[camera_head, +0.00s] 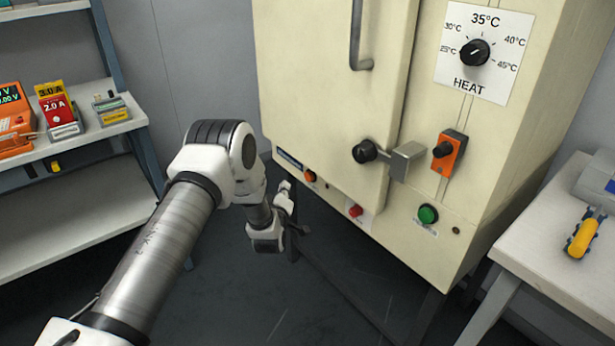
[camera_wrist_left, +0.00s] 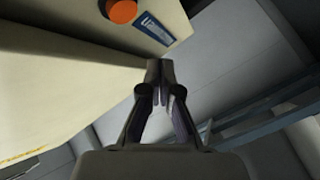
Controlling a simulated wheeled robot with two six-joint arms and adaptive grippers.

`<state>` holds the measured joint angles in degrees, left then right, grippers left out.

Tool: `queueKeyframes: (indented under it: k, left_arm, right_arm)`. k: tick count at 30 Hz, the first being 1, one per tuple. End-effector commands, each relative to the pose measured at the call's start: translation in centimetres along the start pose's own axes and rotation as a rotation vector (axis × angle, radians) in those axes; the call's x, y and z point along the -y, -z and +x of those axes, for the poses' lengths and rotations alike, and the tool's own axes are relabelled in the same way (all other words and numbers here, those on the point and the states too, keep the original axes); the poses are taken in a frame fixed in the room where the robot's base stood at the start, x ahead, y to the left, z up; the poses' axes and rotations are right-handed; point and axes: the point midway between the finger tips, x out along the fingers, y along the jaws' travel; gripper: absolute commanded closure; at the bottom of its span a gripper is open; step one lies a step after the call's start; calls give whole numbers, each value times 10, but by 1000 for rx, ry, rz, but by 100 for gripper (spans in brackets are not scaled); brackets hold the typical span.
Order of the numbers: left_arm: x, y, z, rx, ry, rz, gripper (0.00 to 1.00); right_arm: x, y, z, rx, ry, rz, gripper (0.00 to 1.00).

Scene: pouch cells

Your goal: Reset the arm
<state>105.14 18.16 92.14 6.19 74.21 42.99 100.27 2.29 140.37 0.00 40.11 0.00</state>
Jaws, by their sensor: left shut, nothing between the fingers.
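My left arm (camera_head: 165,252) reaches in from the lower left of the head view and bends down in front of the cream cabinet. My left gripper (camera_head: 299,230) is small and partly hidden there, low beside the cabinet's lower left. In the left wrist view the left gripper's fingers (camera_wrist_left: 160,78) are together at the tips, with nothing between them. They lie below the cabinet's corner in the picture, near an orange button (camera_wrist_left: 122,10) and a blue label (camera_wrist_left: 153,28). I cannot tell the exact gap to the cabinet. My right gripper is in neither view.
The cream cabinet (camera_head: 305,85) has a closed-looking door, a latch knob (camera_head: 366,152), a heat dial (camera_head: 474,53), an orange switch (camera_head: 449,153), and red and green buttons. A shelf (camera_head: 95,130) with instruments stands left. A white table (camera_head: 550,240) stands right. Dark floor is open below.

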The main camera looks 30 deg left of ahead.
Motion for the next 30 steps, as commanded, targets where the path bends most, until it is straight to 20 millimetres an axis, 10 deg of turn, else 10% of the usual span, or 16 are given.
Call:
queueKeyframes:
  k: [21, 26, 30]
  left_arm:
    - [-2, -22, -8, 40, -3, 18, 100]
    - [28, -97, -78, 266, 99, 99, 100]
    - [76, -156, -182, 577, 250, 294, 100]
  right_arm:
    - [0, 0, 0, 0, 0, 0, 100]
    - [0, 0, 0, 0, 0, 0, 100]
    - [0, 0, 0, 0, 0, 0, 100]
